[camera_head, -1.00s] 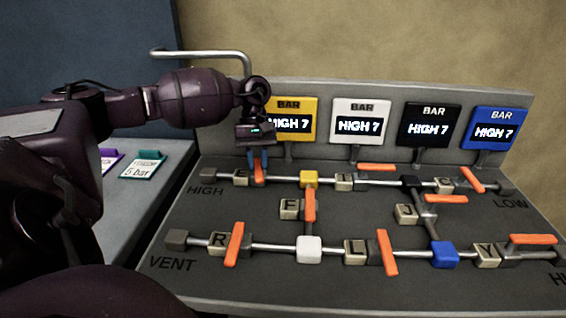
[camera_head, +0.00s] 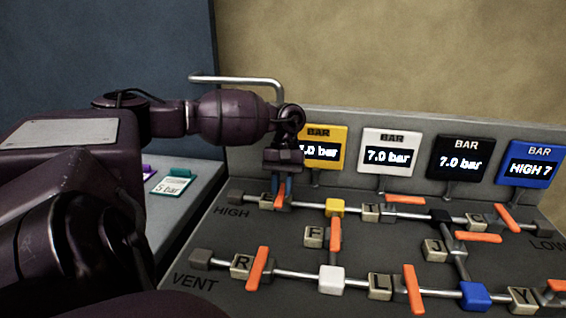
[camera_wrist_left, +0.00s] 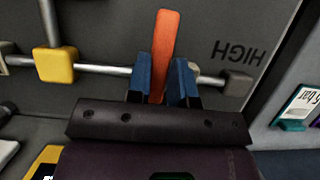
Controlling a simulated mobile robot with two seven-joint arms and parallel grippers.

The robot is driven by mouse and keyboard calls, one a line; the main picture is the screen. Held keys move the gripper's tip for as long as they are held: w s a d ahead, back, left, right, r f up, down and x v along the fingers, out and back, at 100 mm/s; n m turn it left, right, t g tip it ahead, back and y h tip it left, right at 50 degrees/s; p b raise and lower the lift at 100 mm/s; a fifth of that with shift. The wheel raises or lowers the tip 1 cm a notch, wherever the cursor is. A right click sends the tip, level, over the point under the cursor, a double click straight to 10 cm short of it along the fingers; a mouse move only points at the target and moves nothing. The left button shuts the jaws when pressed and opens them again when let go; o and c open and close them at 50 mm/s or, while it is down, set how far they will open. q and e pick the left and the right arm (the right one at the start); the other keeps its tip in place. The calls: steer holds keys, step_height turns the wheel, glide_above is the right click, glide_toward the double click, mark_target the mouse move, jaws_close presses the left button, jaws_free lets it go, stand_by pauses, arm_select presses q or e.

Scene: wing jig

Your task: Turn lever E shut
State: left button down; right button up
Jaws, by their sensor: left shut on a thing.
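Lever E (camera_head: 280,198) is an orange handle on the upper pipe, between the HIGH end and the yellow block (camera_head: 335,208). Its label plate (camera_head: 265,200) is partly hidden by my gripper. My left gripper (camera_head: 281,188) reaches down from above, its two blue fingers shut on the handle. In the left wrist view the handle (camera_wrist_left: 164,45) stands between the blue fingers (camera_wrist_left: 160,80) and lies roughly crosswise to the pipe (camera_wrist_left: 112,70), slightly tilted. The valve body under it is mostly hidden. My right gripper is not in view.
Lever F (camera_head: 335,237) and lever R (camera_head: 259,268) are the nearest other handles. Yellow (camera_head: 322,148), white (camera_head: 390,158) and black (camera_head: 459,163) displays read 7.0 bar; the blue one (camera_head: 530,165) reads HIGH 7. A metal rail (camera_head: 238,79) is behind my arm.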

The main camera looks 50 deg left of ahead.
arm_select(q)
steer(key=c, duration=1)
jaws_free()
steer(key=shift+r, duration=0.1)
steer(key=v, duration=1)
steer(key=shift+r+b, duration=0.4)
steer(key=shift+w+a, duration=0.1)
